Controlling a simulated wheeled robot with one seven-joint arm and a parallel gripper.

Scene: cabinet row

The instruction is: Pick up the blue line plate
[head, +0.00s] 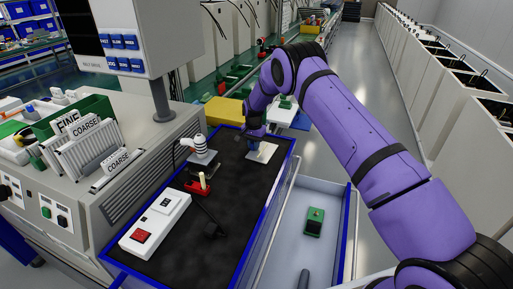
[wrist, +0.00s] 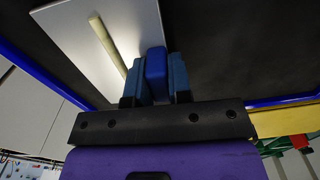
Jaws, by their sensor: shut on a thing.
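My gripper (wrist: 156,58) is shut on a blue block (wrist: 155,75), with one finger on each side of it in the wrist view. I take this block as the grip of the blue line plate. A white plate (wrist: 75,25) with a tan rod lies right by the block; whether the two are joined is hidden by the fingers. In the head view my gripper (head: 257,135) is at the far part of the black bench top, just over the white plate (head: 263,153). I cannot tell whether the plate is raised or still touches the bench.
The black, blue-edged bench top (head: 185,235) also holds a striped coil on a plate (head: 203,150), a red base with a rod (head: 198,187) and a white box with a red switch (head: 155,222). A grey tray (head: 285,245) at right holds a green box (head: 314,221).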

